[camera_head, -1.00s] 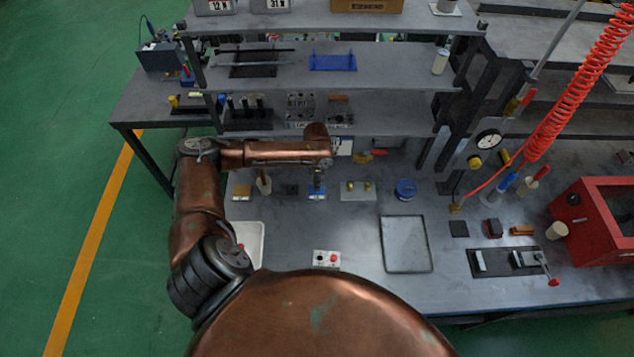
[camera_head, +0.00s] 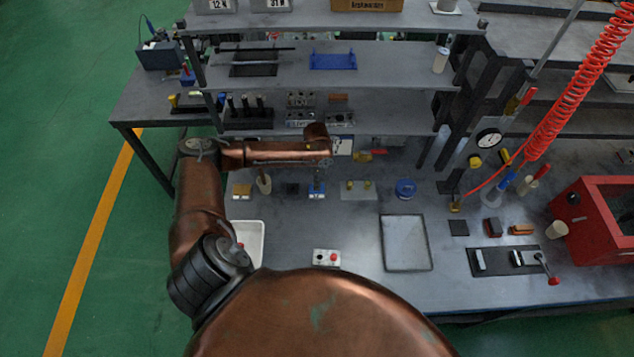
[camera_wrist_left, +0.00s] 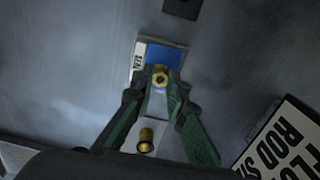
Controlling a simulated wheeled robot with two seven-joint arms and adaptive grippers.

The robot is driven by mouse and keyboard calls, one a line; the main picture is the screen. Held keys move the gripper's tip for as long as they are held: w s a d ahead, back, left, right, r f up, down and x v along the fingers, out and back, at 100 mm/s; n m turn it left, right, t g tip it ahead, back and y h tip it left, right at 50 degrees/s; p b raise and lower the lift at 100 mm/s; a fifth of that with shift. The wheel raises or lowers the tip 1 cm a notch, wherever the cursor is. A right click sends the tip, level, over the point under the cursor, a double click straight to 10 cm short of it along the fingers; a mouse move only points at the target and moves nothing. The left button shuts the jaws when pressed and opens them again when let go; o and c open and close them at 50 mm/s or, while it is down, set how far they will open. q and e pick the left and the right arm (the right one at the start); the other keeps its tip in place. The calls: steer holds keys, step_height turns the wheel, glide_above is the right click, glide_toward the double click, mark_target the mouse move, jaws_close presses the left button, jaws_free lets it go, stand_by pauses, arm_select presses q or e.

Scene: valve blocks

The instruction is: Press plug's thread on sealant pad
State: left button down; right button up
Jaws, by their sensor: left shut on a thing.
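My left gripper (camera_wrist_left: 160,80) is shut on a brass plug (camera_wrist_left: 161,76) with a hex-shaped end facing the wrist camera. In that view the plug is in front of the blue sealant pad (camera_wrist_left: 166,54), which has a white label strip at its left. The plug's thread is hidden, so I cannot tell whether it touches the pad. In the head view the blue pad (camera_head: 317,192) lies on the bench just below my left gripper (camera_head: 321,170), which is small and dark there. My right gripper is not in view.
A pale plate (camera_head: 358,197) with brass pieces (camera_head: 350,185) is right of the pad. A yellow-brown block (camera_head: 241,190) and a dark square (camera_head: 290,189) are left of it. A blue round container (camera_head: 405,188) and a grey tray (camera_head: 407,244) stand further right. Shelves rise behind.

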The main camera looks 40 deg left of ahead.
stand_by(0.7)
arm_select(q)
steer(key=shift+s+f+p, duration=0.1)
steer(key=shift+f+p, duration=0.05)
steer(key=shift+p, duration=0.2)
stand_by(0.9)
step_height(320, 180, up, 3)
steer(key=p, duration=0.3)
step_height(320, 180, up, 4)
steer(key=p, duration=0.5)
stand_by(0.4)
stand_by(0.3)
